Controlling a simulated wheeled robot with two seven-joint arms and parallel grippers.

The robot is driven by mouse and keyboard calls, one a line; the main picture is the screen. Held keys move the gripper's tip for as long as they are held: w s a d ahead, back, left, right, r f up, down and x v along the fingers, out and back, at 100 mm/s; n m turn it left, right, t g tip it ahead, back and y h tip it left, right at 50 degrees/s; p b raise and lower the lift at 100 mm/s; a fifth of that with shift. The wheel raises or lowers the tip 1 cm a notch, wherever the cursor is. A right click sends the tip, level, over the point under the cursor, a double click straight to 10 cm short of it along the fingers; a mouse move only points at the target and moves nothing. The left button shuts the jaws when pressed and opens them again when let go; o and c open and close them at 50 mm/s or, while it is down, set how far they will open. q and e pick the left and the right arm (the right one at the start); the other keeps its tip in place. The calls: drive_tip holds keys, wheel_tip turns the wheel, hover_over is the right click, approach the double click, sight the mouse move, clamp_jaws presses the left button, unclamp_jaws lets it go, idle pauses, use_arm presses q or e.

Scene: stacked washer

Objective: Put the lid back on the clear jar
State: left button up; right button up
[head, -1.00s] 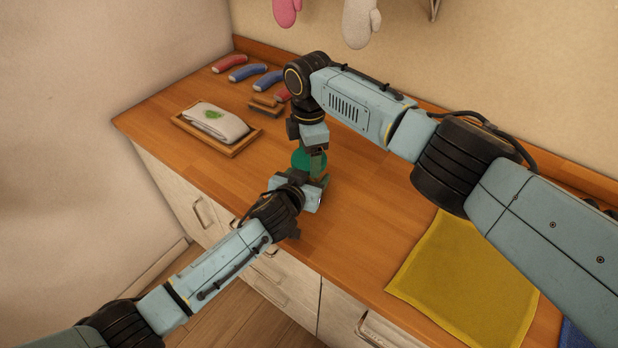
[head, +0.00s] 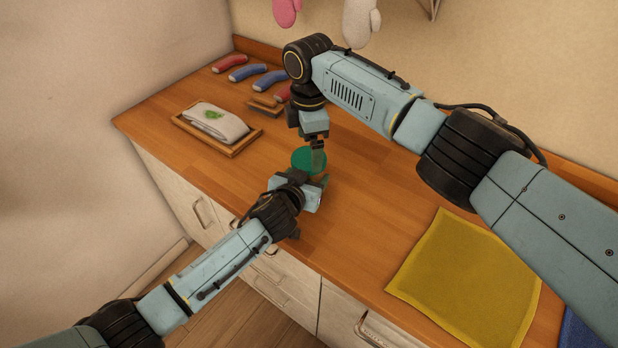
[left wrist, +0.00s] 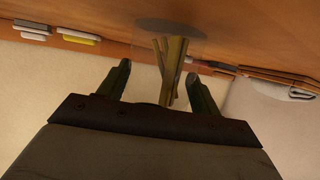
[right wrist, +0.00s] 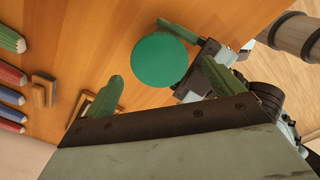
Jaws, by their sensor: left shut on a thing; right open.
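The clear jar (left wrist: 150,85) shows in the left wrist view with several brown-green sticks inside; the head view mostly hides it. My left gripper (left wrist: 157,74) is shut on the jar; its hand shows in the head view (head: 306,190). The round green lid (head: 308,160) appears to lie flat on top of the jar. It also shows in the right wrist view (right wrist: 160,60); whether it is fully seated I cannot tell. My right gripper (head: 318,146) is open just above the lid, with its fingers apart on either side of it in the right wrist view.
A wooden tray (head: 240,150) with a folded white cloth (head: 215,122) stands at the left. Several red and blue rolls (head: 246,73) and a small wooden piece (head: 264,104) lie behind. A yellow cloth (head: 465,285) lies at right front. The wooden counter (head: 375,205) between is clear.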

sight(309, 157)
drive_tip(key=shift+r, duration=0.7)
drive_tip(key=shift+c, duration=0.2)
drive_tip(key=shift+r+n, duration=1.7)
drive_tip(key=shift+r, duration=0.1)
drive_tip(key=shift+f, duration=4.05)
